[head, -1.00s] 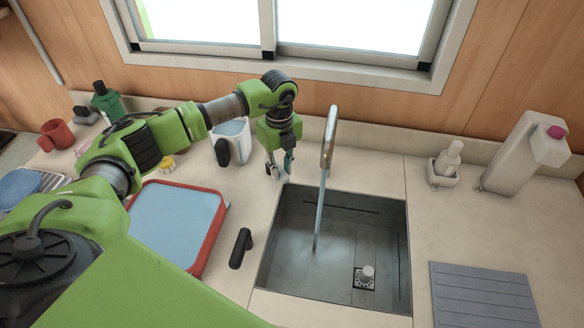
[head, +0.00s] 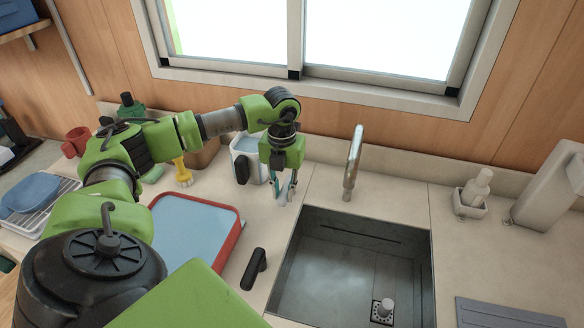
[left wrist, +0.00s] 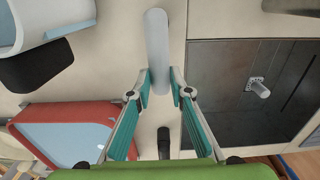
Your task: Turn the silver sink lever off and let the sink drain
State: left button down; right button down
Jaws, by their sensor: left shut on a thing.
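My left gripper (head: 283,192) is behind the sink's back left corner, pointing down at the counter. It is shut on the silver sink lever (left wrist: 157,50), which stands between its teal-padded fingers in the left wrist view; the fingers hide part of it in the head view. The silver faucet (head: 352,165) stands upright behind the sink (head: 345,260), and no water stream shows from it. The sink's dark basin also shows in the left wrist view (left wrist: 228,110). A drain with a pale knob (head: 384,308) is on the basin floor. My right gripper is not in view.
A red-rimmed blue tray (head: 195,235) lies further left. A white container with a black handle (head: 246,160) is close to my gripper. A soap bottle (head: 477,187) stands right of the faucet.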

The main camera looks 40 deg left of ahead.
pick_arm(q)
jog(key=shift+a+r, duration=0.1)
jog(key=shift+a, duration=0.05)
dwell(0.4)
jog(key=c, duration=1.8)
grip_release()
jog(key=shift+c, duration=0.2)
notch_tip(320, 180, up, 12)
